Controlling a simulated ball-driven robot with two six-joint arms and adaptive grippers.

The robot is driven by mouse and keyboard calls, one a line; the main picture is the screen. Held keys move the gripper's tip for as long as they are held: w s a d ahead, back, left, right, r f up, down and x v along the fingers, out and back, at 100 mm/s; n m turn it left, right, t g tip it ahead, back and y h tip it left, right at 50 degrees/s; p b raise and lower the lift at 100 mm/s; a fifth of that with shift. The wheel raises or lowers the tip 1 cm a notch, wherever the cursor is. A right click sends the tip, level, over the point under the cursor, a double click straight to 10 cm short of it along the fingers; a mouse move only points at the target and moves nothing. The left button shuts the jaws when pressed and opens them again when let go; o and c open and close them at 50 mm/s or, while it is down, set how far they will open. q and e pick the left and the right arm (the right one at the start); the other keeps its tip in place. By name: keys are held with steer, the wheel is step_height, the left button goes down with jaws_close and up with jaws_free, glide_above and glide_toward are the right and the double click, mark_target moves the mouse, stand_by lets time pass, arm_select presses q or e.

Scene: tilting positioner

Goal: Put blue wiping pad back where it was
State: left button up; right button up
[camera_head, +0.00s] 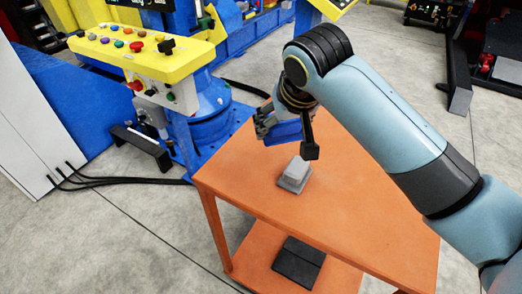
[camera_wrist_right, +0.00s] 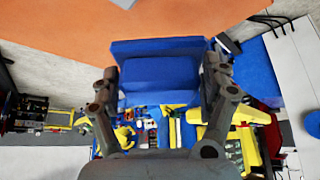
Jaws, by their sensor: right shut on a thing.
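The blue wiping pad (camera_head: 285,132) is in my right gripper (camera_head: 288,138), above the far left part of the orange table (camera_head: 350,195). In the right wrist view the pad (camera_wrist_right: 160,72) spans the room between the two fingers of my right gripper (camera_wrist_right: 160,85), one at each side. It has a wider blue base with a narrower blue block on it. The gripper is shut on it. In the head view part of the pad is hidden by the fingers. My left gripper is not in view.
A grey stepped block (camera_head: 293,175) stands on the tabletop near the held pad. The table's lower shelf bears a dark flat object (camera_head: 298,262). A yellow control panel (camera_head: 140,52) with buttons and a blue machine stand beyond the table's left. The table's front part is clear.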

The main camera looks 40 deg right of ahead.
mark_target(292, 140)
steer(key=s+f, duration=0.2)
steer(key=s, duration=0.1)
steer(key=shift+d+f+g, duration=0.15)
steer(key=shift+f+g, duration=0.15)
steer(key=shift+w+f+y, duration=0.2)
steer(key=shift+f+y, duration=0.1)
steer(key=shift+g, duration=0.3)
steer(key=w+f, duration=0.2)
steer(key=w, duration=0.1)
steer(key=w+a+f, duration=0.1)
steer(key=w+f, duration=0.1)
steer(key=w, duration=0.2)
steer(key=w+a+f, duration=0.1)
steer(key=w+f, duration=0.1)
steer(key=w, duration=0.1)
steer(key=shift+w+f, duration=0.3)
steer(key=shift+w, duration=0.05)
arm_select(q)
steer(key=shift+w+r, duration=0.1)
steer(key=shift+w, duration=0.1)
arm_select(e)
steer(key=shift+w+f, duration=0.1)
steer(key=shift+f, duration=1.95)
steer(key=shift+f, duration=0.1)
steer(key=o, duration=1)
steer(key=shift+c, duration=0.2)
